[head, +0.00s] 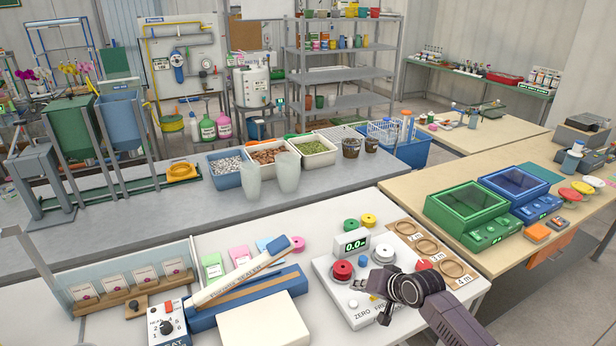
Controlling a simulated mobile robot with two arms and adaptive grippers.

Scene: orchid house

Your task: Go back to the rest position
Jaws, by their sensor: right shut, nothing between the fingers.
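My right gripper (377,283) reaches in from the lower right. It is shut and empty, above the white panel (340,308) with the 0.0 display (352,245) and coloured knobs. Its fingers point left, and its wrist and arm hide part of the panel's right side. I cannot tell its exact height over the panel. My left gripper is not in view.
Left of the panel lie a blue-and-white sealer (240,270) and a white block (262,325). Ring mats (425,243) lie at the panel's right. Green (470,205) and blue (515,180) devices stand on the wooden table. Trays and cups (288,174) stand on the grey bench.

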